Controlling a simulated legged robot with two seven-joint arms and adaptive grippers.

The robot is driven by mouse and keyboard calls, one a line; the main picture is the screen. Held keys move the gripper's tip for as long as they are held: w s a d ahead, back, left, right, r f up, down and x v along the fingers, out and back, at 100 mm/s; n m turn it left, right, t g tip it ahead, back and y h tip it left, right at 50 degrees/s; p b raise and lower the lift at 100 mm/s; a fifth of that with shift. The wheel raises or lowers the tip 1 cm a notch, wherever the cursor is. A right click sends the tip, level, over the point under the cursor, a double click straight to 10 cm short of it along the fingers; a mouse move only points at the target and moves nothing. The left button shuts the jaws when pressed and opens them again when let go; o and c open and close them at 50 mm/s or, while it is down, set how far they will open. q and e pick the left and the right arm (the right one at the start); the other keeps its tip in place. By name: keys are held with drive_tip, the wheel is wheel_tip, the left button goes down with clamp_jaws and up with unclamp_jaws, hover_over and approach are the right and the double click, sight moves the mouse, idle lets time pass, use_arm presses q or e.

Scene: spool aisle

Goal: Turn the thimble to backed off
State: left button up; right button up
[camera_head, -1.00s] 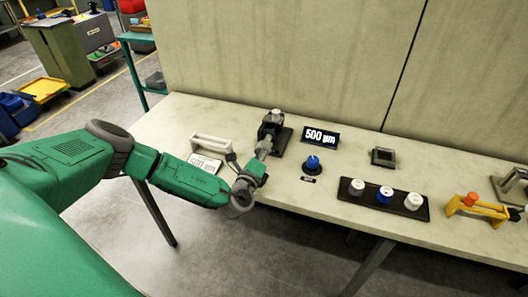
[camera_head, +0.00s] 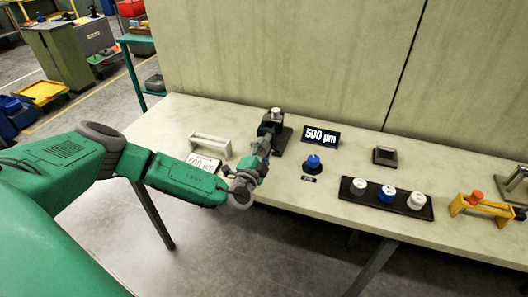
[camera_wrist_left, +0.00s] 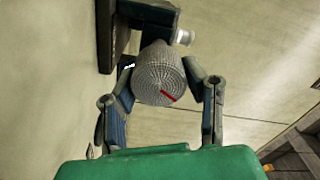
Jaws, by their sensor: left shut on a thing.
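The thimble (camera_wrist_left: 160,77) is a grey knurled cylinder with a red mark on its end face, pointing to the lower right in the left wrist view. My left gripper (camera_wrist_left: 162,82) is shut on it, with one finger on each side. In the head view my left gripper (camera_head: 264,147) reaches the dark gauge block (camera_head: 273,129) on the bench and largely hides the thimble. A dark body with a pale round knob (camera_wrist_left: 184,37) shows behind the thimble. The display (camera_head: 321,136) reads 500 µm. My right gripper is not in view.
A blue knob (camera_head: 313,162) stands right of the gauge. A dark tray (camera_head: 372,197) holds three knobs. A grey handled frame (camera_head: 209,144) and a white 500 µm card (camera_head: 203,164) lie left. A yellow frame (camera_head: 482,207) stands far right. The bench front has bare room.

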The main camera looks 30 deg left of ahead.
use_arm(q)
drive_tip(key=n, duration=0.2)
drive_tip(key=n+b, duration=0.1)
drive_tip(key=n, duration=0.1)
drive_tip(key=shift+a+f, duration=0.15)
drive_tip(key=shift+a, duration=0.05)
drive_tip(key=shift+s, duration=0.1)
drive_tip(key=shift+f+n, duration=0.1)
drive_tip(key=shift+n, duration=0.2)
drive_tip(key=o, duration=0.9)
drive_tip(key=shift+o, duration=1.3)
drive_tip(key=shift+a, duration=0.1)
